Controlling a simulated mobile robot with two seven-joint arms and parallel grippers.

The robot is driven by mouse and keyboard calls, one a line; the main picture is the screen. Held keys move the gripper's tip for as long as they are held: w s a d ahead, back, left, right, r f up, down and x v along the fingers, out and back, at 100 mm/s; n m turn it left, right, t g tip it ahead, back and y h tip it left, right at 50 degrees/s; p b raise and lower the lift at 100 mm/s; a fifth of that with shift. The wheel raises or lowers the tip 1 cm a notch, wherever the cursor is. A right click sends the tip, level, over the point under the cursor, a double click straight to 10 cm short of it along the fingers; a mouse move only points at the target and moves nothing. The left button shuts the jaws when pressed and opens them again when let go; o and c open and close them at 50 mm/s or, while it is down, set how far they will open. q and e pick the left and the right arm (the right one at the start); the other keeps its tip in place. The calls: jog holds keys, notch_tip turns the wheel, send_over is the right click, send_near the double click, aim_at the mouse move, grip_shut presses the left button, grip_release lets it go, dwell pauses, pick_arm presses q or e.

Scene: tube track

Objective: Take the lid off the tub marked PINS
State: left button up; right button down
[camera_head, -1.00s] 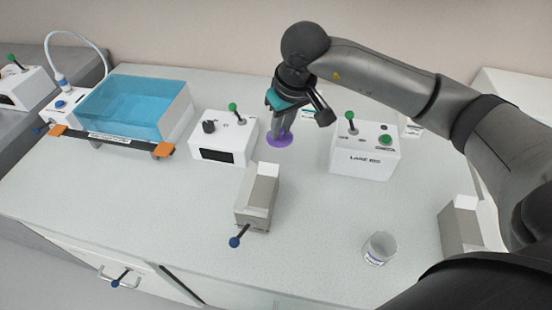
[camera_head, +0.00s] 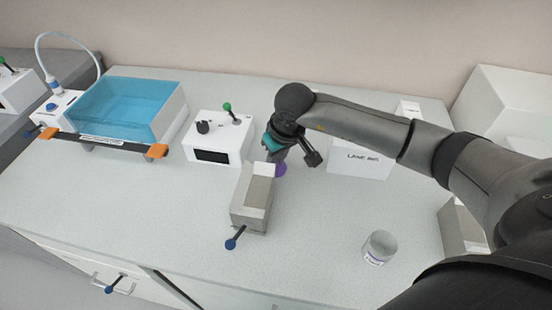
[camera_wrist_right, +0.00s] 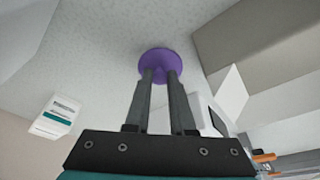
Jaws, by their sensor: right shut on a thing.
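My right gripper (camera_head: 280,162) is shut on a purple round lid (camera_head: 281,170), just behind the beige-grey block. In the right wrist view the lid (camera_wrist_right: 159,62) sits at the tips of my two close-set fingers (camera_wrist_right: 160,80), with the counter beyond it. Whether the lid touches the counter or the block is unclear. A small pale tub (camera_head: 380,248) with a purple-marked label stands upright at the front right, well apart from my gripper. Its label is too small to read, and no purple lid is on it. My left gripper is not in view.
The beige-grey block (camera_head: 253,200) with a blue-knobbed lever stands close to my right gripper. A white control box (camera_head: 215,140) is behind it; the white LANE box (camera_head: 362,160) is partly behind my arm. A blue basin (camera_head: 125,108) is at left. The front counter is clear around the tub.

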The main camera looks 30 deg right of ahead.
jog(key=shift+f, duration=0.15)
jog(key=c, duration=0.8)
grip_release()
jog(key=shift+o, duration=0.2)
jog(key=shift+r, duration=0.35)
jog(key=p+v, duration=0.2)
jog(key=v, duration=0.9)
jog(key=shift+s+r, duration=0.2)
jog(key=shift+r, duration=0.15)
